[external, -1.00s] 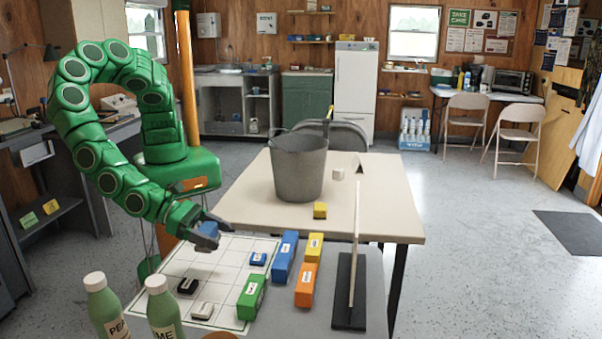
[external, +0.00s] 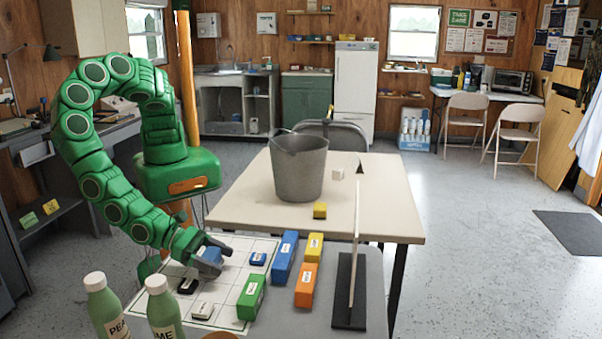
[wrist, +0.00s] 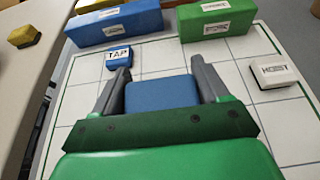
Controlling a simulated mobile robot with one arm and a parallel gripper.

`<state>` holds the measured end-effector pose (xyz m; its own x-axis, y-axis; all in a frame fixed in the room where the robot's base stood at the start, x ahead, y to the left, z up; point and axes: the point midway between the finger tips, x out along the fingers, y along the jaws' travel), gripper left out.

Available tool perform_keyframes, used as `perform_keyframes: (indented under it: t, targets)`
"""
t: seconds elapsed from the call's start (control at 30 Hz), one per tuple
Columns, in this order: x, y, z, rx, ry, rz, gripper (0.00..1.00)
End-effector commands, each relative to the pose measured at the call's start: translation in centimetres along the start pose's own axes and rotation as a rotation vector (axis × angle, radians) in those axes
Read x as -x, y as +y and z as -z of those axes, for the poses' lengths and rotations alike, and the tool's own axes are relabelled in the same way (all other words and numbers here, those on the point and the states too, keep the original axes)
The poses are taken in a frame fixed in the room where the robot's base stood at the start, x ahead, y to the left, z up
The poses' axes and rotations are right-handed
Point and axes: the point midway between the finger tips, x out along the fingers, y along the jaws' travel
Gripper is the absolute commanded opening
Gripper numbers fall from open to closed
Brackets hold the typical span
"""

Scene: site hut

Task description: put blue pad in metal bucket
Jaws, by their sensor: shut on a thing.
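The blue pad (external: 211,255) is between the fingers of my gripper (external: 218,256), which is shut on it above the white gridded mat. In the wrist view the blue pad (wrist: 160,92) fills the space between the two grey fingers (wrist: 162,88). I cannot tell whether the pad touches the mat. The grey metal bucket (external: 299,178) stands upright on the beige table, behind and to the right of my gripper. Its inside is mostly hidden in the external view, and it is not in the wrist view.
On the mat (external: 232,268) are a small blue TAP block (external: 257,259), a green block (external: 251,297), and small black and white blocks. Long blue (external: 284,258), yellow and orange blocks stand to the right, near an upright panel (external: 353,260). Two bottles (external: 105,305) stand in front.

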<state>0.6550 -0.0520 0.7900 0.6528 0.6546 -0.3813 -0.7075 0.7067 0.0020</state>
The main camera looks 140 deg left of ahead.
Motion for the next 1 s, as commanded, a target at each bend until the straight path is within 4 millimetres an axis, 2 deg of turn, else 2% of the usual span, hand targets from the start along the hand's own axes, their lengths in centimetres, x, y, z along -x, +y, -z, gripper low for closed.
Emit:
perform_keyframes:
  t: [0.1,0.53,0.57,0.7,1.0]
  targets:
    - [-0.30,-0.03,0.74,0.000,0.000,0.001,0.44]
    - [-0.48,-0.04,1.07,0.001,0.000,0.001,0.44]
    - [-0.46,-0.04,1.04,0.001,0.000,0.001,0.79]
    - [-0.45,-0.04,1.04,0.001,0.000,0.001,1.00]
    - [-0.42,-0.03,0.98,0.001,0.000,0.001,1.00]
